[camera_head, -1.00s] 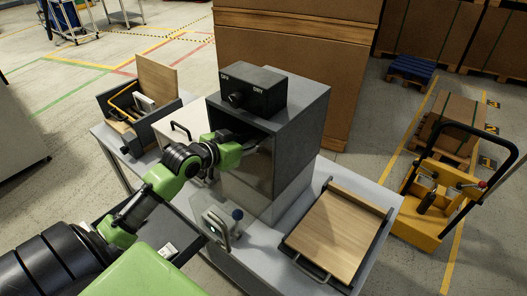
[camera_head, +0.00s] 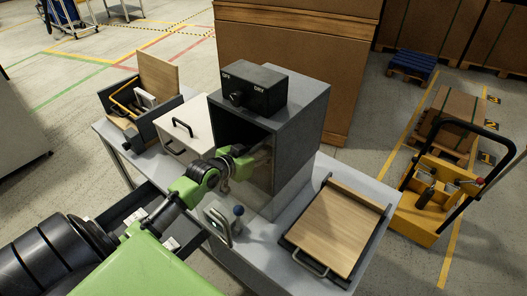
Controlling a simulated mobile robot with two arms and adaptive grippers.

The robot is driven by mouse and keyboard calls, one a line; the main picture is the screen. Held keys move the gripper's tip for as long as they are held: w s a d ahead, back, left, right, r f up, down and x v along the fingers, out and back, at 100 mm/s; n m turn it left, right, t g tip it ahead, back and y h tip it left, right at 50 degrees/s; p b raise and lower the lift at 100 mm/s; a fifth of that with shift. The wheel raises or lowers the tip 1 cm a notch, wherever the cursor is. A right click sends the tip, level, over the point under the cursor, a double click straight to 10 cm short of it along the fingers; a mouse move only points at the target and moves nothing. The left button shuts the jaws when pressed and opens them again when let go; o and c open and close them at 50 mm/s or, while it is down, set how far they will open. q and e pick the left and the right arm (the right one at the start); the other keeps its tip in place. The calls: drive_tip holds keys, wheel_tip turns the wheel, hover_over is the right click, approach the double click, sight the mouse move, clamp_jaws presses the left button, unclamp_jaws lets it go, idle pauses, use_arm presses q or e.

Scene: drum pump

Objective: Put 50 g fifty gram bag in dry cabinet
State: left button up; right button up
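My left gripper (camera_head: 254,156) is at the front of the cabinet, beside this panel. Its fingertips are small and partly hidden, so I cannot tell whether they are open or shut, or touching the panel. I cannot make out the fifty gram bag. My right gripper is not in view.
A white box with a black handle (camera_head: 186,138) stands left of the cabinet. A grey bin with wooden boards (camera_head: 157,122) is farther left. A small device with a blue knob (camera_head: 238,211) stands before the cabinet. A wooden board in a dark tray (camera_head: 338,228) lies right.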

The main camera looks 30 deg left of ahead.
use_arm(q)
drive_tip(key=shift+o, duration=1)
drive_tip(key=shift+r, duration=0.2)
drive_tip(key=shift+s, duration=0.35)
drive_tip(key=d+b+v, duration=0.1)
drive_tip(key=v, duration=1)
drive_tip(key=shift+a+b, duration=0.3)
drive_tip(key=shift+a, duration=0.2)
drive_tip(key=shift+s, duration=0.15)
